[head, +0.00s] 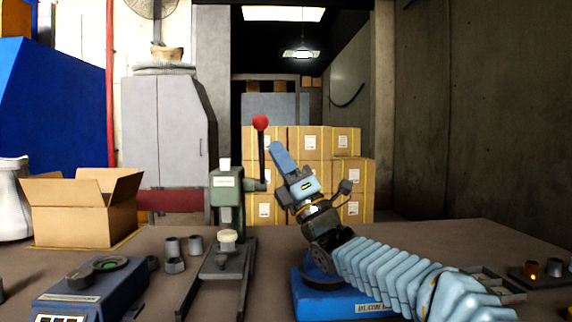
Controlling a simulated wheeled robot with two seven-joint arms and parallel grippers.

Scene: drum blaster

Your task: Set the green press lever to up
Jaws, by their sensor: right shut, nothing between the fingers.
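The green press (226,188) stands upright on the table, left of the picture's middle, on a dark forked base. Its lever (262,155) is a dark rod with a red ball knob (260,122). The rod rises almost vertically from the hub on the press's right side, with the knob at the top. My right gripper (278,152) is shut and empty, just right of the rod and a little below the knob. I cannot tell whether it touches the rod. My left gripper is not in view.
A blue device (95,290) and several small grey cylinders (174,265) lie left of the press. An open cardboard box (85,212) stands at the back left. A blue box (345,303) is under my right arm. Stacked cartons (310,140) stand behind the table.

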